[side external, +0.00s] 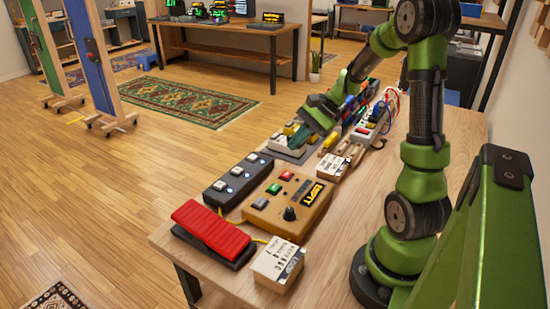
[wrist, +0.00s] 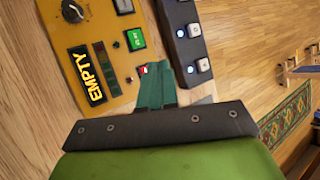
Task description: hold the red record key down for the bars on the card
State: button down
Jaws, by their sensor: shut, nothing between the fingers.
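The yellow record box (side external: 262,222) stands on the table with a red key (side external: 286,175), a green key, a grey key, a black knob and a display reading EMPTY. In the wrist view the red key (wrist: 143,70) is partly hidden at the tips of my gripper (wrist: 154,68). My gripper, also in the side view (side external: 295,141), is shut and empty. In the side view its tips appear beyond the box, not on the red key. Their height is hard to tell. A white card (side external: 272,262) with writing too small to read stands at the near end; another card (side external: 332,166) stands beyond the box.
A red pedal (side external: 212,228) and a dark pedal strip (side external: 238,180) with light buttons lie along the table's left edge. Beyond the box are a grey unit (side external: 285,153), coloured blocks and cables. Bare wood lies to the right of the box.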

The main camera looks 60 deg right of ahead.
jog(key=shift+w+r+t+y, duration=0.4)
jog(key=shift+w+r+t, duration=0.1)
jog(key=shift+w+r, duration=0.35)
jog(key=shift+f, duration=0.2)
send_near(281, 175)
jog(key=shift+w+a+f, duration=0.65)
jog(key=shift+w+a, duration=0.1)
jog(key=shift+w, duration=0.1)
jog(key=shift+w+a+f, duration=0.6)
jog(key=shift+w+a, duration=0.15)
jog(key=shift+w, duration=0.05)
dwell(0.4)
jog(key=shift+f, duration=0.4)
jog(key=shift+f, duration=0.5)
dwell(3.6)
